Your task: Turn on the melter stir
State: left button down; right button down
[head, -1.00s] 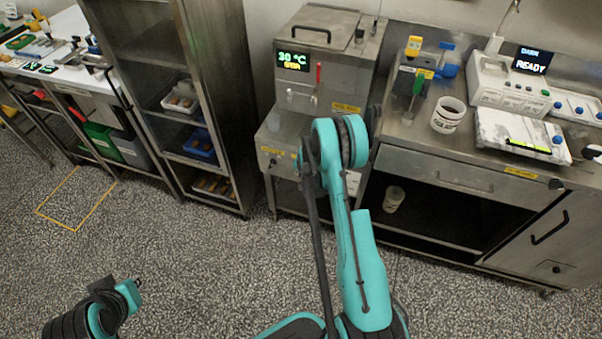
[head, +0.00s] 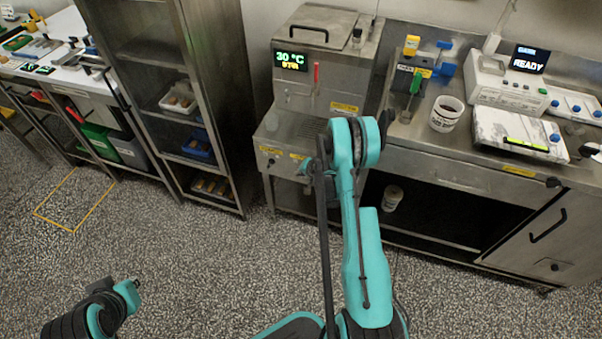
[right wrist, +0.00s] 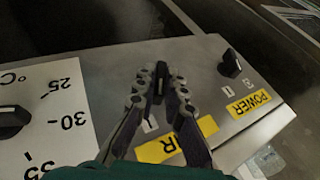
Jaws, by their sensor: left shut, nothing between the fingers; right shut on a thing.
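The melter (head: 350,85) is the steel machine with a lit 30 °C display (head: 291,61). The lower display line looks like STIR, but is small. My right gripper (right wrist: 160,80) is shut on a black knob (right wrist: 159,70) on its front panel in the right wrist view. The knob's yellow label (right wrist: 178,140) is partly hidden by a finger; an R shows. To its right is the POWER knob (right wrist: 230,64). In the head view my right arm covers part of the panel. My left gripper (head: 131,288) is shut and empty, low over the floor at left.
A temperature dial (right wrist: 10,120) is left of the held knob. A steel rack (head: 165,80) is left of the melter. The front floor is open.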

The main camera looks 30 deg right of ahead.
jog(key=c, duration=1.6)
grip_release()
jog(key=shift+d, duration=0.1)
jog(key=v, duration=1.2)
jog(key=shift+w, duration=0.1)
